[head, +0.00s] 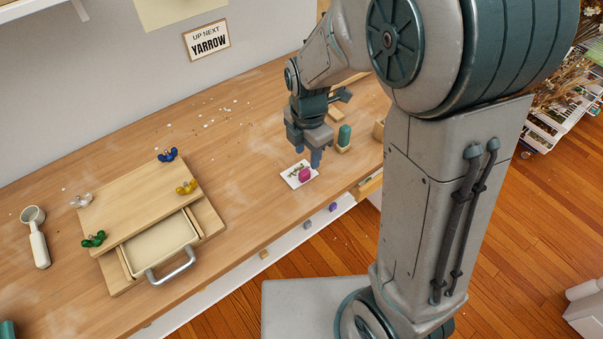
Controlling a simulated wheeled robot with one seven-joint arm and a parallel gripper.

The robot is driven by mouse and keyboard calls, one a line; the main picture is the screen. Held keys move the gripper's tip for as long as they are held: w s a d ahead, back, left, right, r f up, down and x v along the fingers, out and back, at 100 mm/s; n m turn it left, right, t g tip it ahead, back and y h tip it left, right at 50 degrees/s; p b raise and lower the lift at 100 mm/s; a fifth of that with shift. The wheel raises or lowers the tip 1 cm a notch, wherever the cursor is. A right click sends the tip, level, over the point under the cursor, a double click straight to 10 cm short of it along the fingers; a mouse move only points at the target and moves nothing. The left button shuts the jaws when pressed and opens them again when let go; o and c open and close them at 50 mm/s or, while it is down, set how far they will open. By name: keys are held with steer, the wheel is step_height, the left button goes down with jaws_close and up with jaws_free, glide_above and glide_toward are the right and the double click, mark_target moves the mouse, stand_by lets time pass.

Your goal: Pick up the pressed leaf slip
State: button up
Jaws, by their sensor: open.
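A small white slip (290,181) with dark leaf-like marks lies flat on the wooden bench near its front edge. I take it to be the pressed leaf slip. A magenta object (305,175) sits on its right part or just above it; I cannot tell which. My gripper (307,155) points down over the far side of the slip, with its blue-grey fingers apart and nothing visible between them. The fingertips look close to the slip, but I cannot tell the height or whether they touch it. The fingers hide a little of the surface behind.
A wooden box (140,196) with an open drawer (165,245) and several coloured wing-shaped pieces stands left. A magnifier (38,240) lies farther left. A teal-topped piece (344,136) stands right of my gripper. Bench between box and slip is mostly clear, with scattered crumbs.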

mark_target(306, 171)
steer(key=f, duration=0.3)
steer(key=shift+s+a+f, duration=0.15)
steer(key=shift+s+f, duration=0.25)
steer(key=shift+f, duration=0.55)
jaws_close()
steer(key=shift+r, duration=0.1)
steer(key=shift+r, duration=0.55)
step_height(306, 171, up, 3)
steer(key=shift+w+f, duration=0.1)
steer(key=shift+f, duration=0.05)
steer(key=w+d+r, duration=0.3)
steer(key=d+r, duration=0.4)
steer(key=d, duration=0.4)
steer(key=shift+w+b, duration=0.25)
steer(key=shift+b, duration=0.1)
